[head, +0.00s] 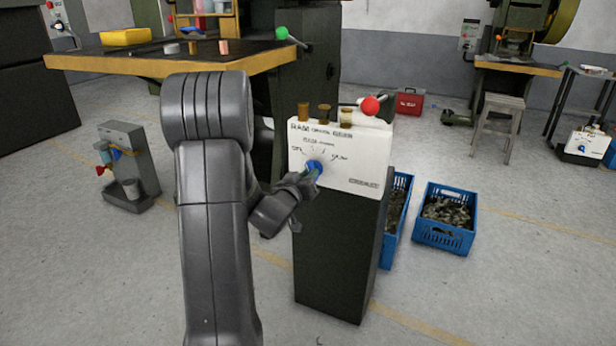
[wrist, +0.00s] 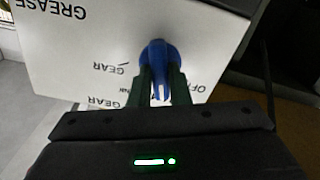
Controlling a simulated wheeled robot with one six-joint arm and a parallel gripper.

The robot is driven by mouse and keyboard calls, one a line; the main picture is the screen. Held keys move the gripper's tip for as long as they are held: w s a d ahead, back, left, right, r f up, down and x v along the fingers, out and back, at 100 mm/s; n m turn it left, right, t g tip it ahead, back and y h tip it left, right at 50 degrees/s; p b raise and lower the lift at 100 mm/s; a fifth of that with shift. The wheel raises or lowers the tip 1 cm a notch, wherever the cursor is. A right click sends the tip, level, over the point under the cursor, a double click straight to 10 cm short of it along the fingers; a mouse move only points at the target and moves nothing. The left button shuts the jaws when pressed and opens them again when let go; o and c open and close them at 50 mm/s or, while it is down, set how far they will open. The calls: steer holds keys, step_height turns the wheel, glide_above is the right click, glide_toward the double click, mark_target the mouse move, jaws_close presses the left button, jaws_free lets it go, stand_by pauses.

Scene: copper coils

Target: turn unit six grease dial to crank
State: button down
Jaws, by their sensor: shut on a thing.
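The grease unit is a white box (head: 340,155) on a dark pedestal (head: 340,255), with a blue dial (head: 314,168) on its front face. My gripper (head: 307,178) reaches the dial from the left in the head view. In the wrist view my gripper (wrist: 160,88) has its two dark green fingers on either side of the blue dial (wrist: 159,65), shut on its grip. Printed labels around the dial show upside down there, with GEAR, OFF and GREASE legible. The dial's pointer is hard to make out, so I cannot tell which label it faces. The fingers partly cover the dial.
Brass-coloured cups (head: 324,113) and a lever with a red ball (head: 370,106) top the box. Blue crates (head: 445,244) of metal scraps stand right of the pedestal. A workbench (head: 172,66) is behind my arm. Open floor lies in front at the right.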

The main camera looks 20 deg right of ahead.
steer(key=shift+m+b, duration=2.8)
steer(key=shift+m, duration=1.2)
steer(key=c, duration=1.4)
jaws_free()
steer(key=shift+o, duration=0.2)
